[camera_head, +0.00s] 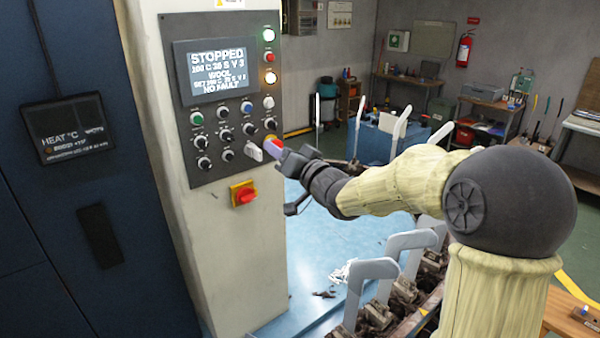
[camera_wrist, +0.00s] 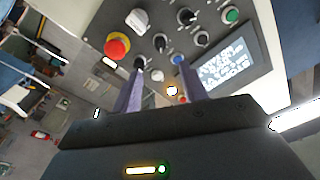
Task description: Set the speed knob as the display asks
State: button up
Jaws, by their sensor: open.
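The control panel (camera_head: 228,92) carries a display (camera_head: 214,71) reading STOPPED, WOOL and NO FAULT, with smaller lines of numbers too blurred to read surely. The display shows tilted in the wrist view (camera_wrist: 222,68). Several black knobs with white marks, one of them here (camera_head: 222,112), sit below the display; their labels are too small to tell which is the speed knob. My gripper (camera_head: 271,147) is open in front of the panel's lower right. In the wrist view my fingers (camera_wrist: 161,88) stand apart, with a black knob (camera_wrist: 140,62) near the left fingertip; contact cannot be told.
A white lever knob (camera_head: 253,151) and a red mushroom button on yellow (camera_wrist: 117,46) are close to my gripper. A red-yellow switch (camera_head: 244,193) is below the panel. A heat display (camera_head: 75,128) is on the blue cabinet. Pale sock boards (camera_head: 372,270) stand under my arm.

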jog(key=b+v, duration=0.1)
jog(key=v, duration=0.5)
jog(key=shift+s+d, duration=0.2)
jog(key=shift+s, duration=0.05)
jog(key=shift+f, duration=0.2)
jog(key=s+d+f+m+g+h, duration=0.1)
jog(key=s+d+f+g+h, duration=0.2)
jog(key=f, duration=0.5)
jog(key=s+d+f+m+g+h, duration=0.1)
jog(key=s+d+f+g+h, duration=0.1)
jog(key=d+f+h, duration=0.5)
jog(key=s+f+g, duration=0.4)
jog(key=s+f, duration=0.2)
jog(key=s, duration=0.3)
jog(key=s+f+n+g, duration=0.1)
jog(key=s+f+g, duration=0.3)
jog(key=s, duration=0.5)
jog(key=shift+d+f+h, duration=0.3)
jog(key=shift+d+f, duration=0.05)
jog(key=shift+f, duration=0.6)
